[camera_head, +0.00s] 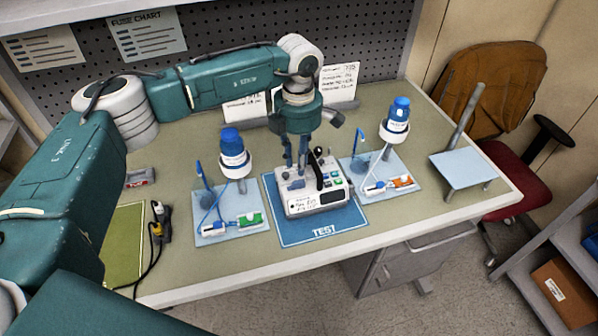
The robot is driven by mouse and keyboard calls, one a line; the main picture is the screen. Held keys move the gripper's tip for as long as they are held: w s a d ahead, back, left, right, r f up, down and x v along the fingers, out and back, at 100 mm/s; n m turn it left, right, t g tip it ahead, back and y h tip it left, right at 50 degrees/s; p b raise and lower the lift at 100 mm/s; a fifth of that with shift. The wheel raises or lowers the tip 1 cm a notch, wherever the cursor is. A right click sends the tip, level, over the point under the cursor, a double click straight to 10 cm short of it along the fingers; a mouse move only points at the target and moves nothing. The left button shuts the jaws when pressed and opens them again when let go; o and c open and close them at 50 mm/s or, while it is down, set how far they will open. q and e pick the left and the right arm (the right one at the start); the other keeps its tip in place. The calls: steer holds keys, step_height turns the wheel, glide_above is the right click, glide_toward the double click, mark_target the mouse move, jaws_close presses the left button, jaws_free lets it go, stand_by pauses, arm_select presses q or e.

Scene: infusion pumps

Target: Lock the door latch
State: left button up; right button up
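The infusion pump (318,196) is a white and grey box with a label, a small screen and coloured buttons. It stands on the blue TEST mat (322,228). A black upright lever (317,172), perhaps the door latch, stands on its top near the middle. My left gripper (296,164) points down over the pump's top rear, just left of the lever. Its fingertips are close to the pump; I cannot tell whether they touch it. The fingers are small and partly overlap the pump, so their opening is unclear. My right gripper is not in view.
Blue-capped bottles on stands rise left (234,150) and right (396,118) of the pump, with tubing and small clamps on pale plates. A small raised platform (462,168) stands at the right. A black cable (155,250) lies at the left. The table's front strip is clear.

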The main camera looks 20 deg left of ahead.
mark_target(296, 185)
arm_select(q)
step_height(296, 185, down, 6)
steer(key=shift+f+p, duration=0.15)
steer(key=shift+p, duration=0.85)
steer(key=shift+c, duration=0.2)
jaws_close()
